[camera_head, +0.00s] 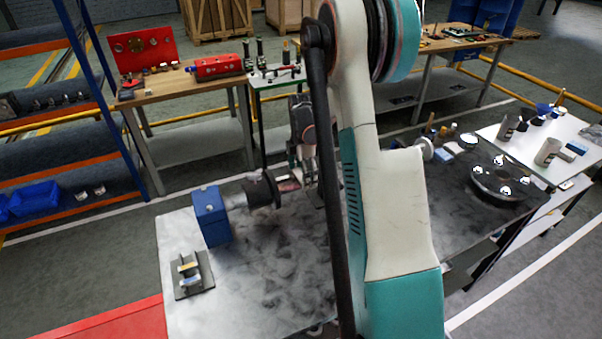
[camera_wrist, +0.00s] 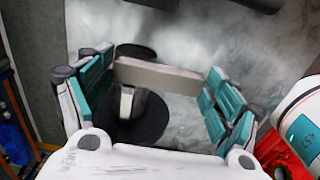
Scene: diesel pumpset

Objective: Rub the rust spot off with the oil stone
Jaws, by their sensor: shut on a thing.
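My gripper (camera_wrist: 160,80) has teal-padded fingers and is shut on a long grey-brown block, the oil stone (camera_wrist: 175,79), held crosswise between the fingertips. In the wrist view the stone passes in front of a bright metal shaft end (camera_wrist: 127,104) that stands out from a black round flange (camera_wrist: 150,122). I cannot tell whether stone and shaft touch. In the head view, a blue housing (camera_head: 211,216) with a shaft and black flange (camera_head: 260,190) lies on the grey worktop (camera_head: 270,285). My gripper (camera_head: 308,180) is just right of the flange, partly hidden by my arm. I cannot make out the rust spot.
A small metal stand (camera_head: 190,275) sits at the worktop's front left. A large dark flywheel (camera_head: 503,182) lies at the right. The worktop's front middle is clear.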

